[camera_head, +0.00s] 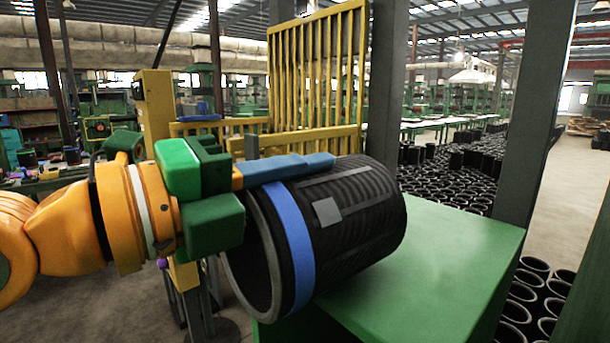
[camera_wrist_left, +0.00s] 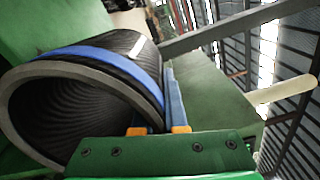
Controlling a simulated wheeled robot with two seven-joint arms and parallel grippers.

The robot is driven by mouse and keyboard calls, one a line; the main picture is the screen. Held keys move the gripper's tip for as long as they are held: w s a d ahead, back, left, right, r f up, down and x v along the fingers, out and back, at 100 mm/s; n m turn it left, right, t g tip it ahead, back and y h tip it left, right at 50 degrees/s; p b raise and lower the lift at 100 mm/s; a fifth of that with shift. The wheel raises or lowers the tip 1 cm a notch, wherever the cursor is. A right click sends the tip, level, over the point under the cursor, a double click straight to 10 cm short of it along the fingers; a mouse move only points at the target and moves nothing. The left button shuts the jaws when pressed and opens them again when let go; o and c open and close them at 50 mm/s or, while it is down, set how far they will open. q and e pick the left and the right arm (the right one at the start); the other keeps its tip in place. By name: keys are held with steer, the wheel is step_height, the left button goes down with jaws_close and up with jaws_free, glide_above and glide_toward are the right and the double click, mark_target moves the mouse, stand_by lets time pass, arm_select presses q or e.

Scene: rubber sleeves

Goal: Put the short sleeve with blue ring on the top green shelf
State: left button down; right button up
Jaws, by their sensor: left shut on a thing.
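The black ribbed sleeve with a blue ring (camera_head: 345,225) lies on its side in the air in the head view, its open end toward the left. A grey patch shows on its side. My left gripper (camera_head: 285,172) is shut on the sleeve's wall at the open end, with one blue finger along the outside. The wrist view shows the sleeve (camera_wrist_left: 85,90) and the blue finger (camera_wrist_left: 174,100) beside it. The green shelf top (camera_head: 440,265) is below and right of the sleeve. Whether the sleeve touches it cannot be told. My right gripper is not in view.
Dark posts (camera_head: 384,80) and (camera_head: 540,90) stand behind and beside the shelf. A yellow slatted rack (camera_head: 318,75) is behind the sleeve. Many black sleeves (camera_head: 450,165) stand on the floor at the back right. The shelf's right part is clear.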

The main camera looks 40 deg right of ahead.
mark_target(264, 189)
arm_select(q)
steer(key=shift+d+r, duration=0.1)
steer(key=c, duration=1)
jaws_free()
steer(key=shift+o, duration=0.2)
steer(key=shift+s, duration=0.1)
steer(key=shift+r, duration=0.1)
steer(key=a+b, duration=0.1)
steer(key=a, duration=0.2)
steer(key=a+b, duration=0.1)
steer(key=shift+a+f+b, duration=0.3)
steer(key=shift+f, duration=0.1)
steer(key=a+b, duration=0.1)
steer(key=a, duration=0.5)
steer(key=shift+s+a+r+b, duration=0.1)
steer(key=shift+a+r+b, duration=0.05)
steer(key=shift+a+b, duration=0.25)
steer(key=shift+a+r, duration=0.1)
steer(key=shift+a, duration=0.25)
